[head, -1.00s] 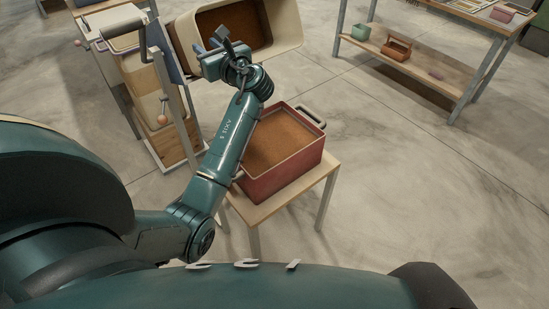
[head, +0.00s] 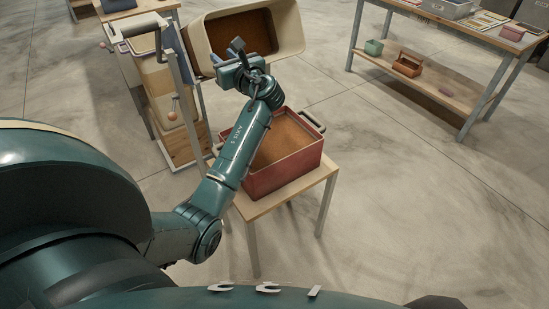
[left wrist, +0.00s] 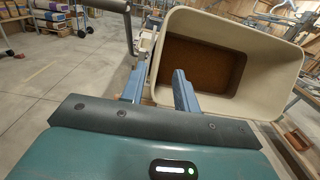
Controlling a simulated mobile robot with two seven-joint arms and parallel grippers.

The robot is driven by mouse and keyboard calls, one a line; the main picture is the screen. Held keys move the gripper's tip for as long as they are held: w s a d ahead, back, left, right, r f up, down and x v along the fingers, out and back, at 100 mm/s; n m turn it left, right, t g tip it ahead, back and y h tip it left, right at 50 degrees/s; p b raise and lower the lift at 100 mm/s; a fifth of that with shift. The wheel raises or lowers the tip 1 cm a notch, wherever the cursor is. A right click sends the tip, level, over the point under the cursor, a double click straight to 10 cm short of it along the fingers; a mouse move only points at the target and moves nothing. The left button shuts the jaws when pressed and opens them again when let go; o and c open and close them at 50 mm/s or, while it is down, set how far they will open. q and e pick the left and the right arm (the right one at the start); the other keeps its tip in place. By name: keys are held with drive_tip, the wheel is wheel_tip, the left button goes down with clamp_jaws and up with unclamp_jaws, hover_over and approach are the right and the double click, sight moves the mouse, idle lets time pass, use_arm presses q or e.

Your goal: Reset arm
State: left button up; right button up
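My left gripper (head: 238,58) is in front of the cream mixer tub (head: 199,50), which is tipped on its side with its mouth towards me. The tub (left wrist: 262,28) fills the right of that view, with brown feed deep inside. Whether the fingers touch the tub cannot be told. My right gripper is not in view.
A red bin (head: 288,178) full of brown feed stands on a small wooden table (head: 260,204) beneath my left forearm. The mixer's crank handle (head: 136,27) and frame are at the left. A shelf table (head: 440,88) stands at the back right. Floor at the right is clear.

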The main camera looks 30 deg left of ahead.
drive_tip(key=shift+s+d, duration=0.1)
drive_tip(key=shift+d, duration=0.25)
